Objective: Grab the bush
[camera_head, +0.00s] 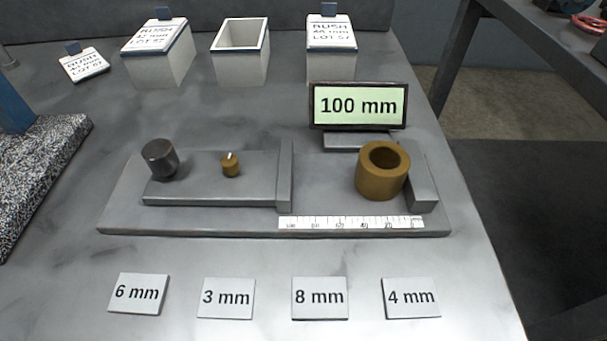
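A brass-coloured bush (382,171), a thick ring with a round hole facing up, stands on the right part of a grey measuring fixture (270,222). It is close to the block at the fixture's right end, behind the right part of the white scale strip. No gripper shows in the head view, and nothing holds the bush.
A display (358,106) reading 100 mm stands behind the bush. A dark cylinder (160,160) and small brass knob (231,164) are on the fixture's left. Several labelled tiles (319,298) lie in front. White boxes (240,55) stand behind, one open and empty-looking.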

